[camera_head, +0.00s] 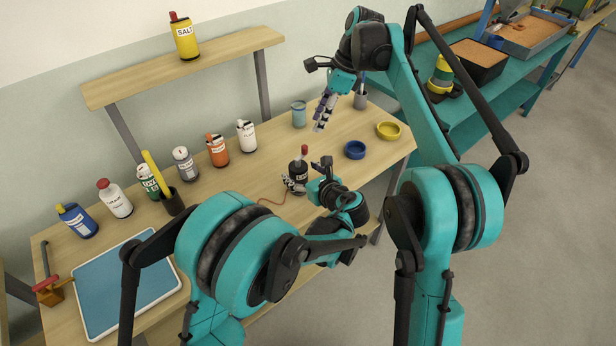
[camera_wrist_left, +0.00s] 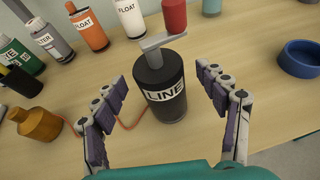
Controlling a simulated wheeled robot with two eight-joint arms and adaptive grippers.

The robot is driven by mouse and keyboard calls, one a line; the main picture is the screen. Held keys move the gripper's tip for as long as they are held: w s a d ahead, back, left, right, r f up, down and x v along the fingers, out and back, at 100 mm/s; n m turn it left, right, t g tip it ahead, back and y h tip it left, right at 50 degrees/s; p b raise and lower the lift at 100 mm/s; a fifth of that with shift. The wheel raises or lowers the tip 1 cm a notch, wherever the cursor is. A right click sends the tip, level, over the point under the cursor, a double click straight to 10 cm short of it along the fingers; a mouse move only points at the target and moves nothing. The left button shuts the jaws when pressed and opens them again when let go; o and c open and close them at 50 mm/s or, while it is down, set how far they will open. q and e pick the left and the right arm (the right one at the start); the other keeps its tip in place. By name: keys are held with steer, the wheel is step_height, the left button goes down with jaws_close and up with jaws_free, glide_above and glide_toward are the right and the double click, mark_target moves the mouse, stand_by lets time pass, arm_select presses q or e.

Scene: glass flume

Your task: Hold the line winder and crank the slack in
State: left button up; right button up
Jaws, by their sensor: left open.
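The line winder (camera_head: 298,175) is a dark cylinder with a white LINE label, a grey crank arm and a red knob (camera_head: 304,150) on top. It stands upright on the wooden bench. In the left wrist view the winder (camera_wrist_left: 163,85) sits between the spread fingers of my left gripper (camera_wrist_left: 168,105), with gaps on both sides. A thin red line (camera_wrist_left: 130,122) runs from it along the bench to a brass-coloured piece (camera_wrist_left: 38,125). My left gripper (camera_head: 297,185) is low beside the winder in the head view. My right gripper (camera_head: 321,118) is raised above the bench, behind the winder; its finger opening is unclear.
Several labelled bottles, including an orange one (camera_head: 217,151), stand along the back. A blue dish (camera_head: 355,150) and a yellow dish (camera_head: 388,130) lie to the right. A blue-topped tray (camera_head: 125,283) is at front left. A shelf (camera_head: 185,68) overhangs the back.

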arm_select(q)
steer(key=shift+x, duration=1.3)
steer(key=c, duration=1.4)
steer(key=shift+o, duration=0.2)
arm_select(e)
step_height(320, 180, down, 7)
steer(key=w+a+y, duration=0.1)
steer(key=a+y, duration=0.1)
steer(key=y, duration=0.5)
steer(key=d+f+y, duration=0.4)
steer(key=d+y, duration=0.2)
steer(key=y, duration=0.1)
steer(key=shift+n, duration=0.3)
steer(key=a, duration=0.8)
steer(key=s+a, duration=0.1)
steer(key=a, duration=0.3)
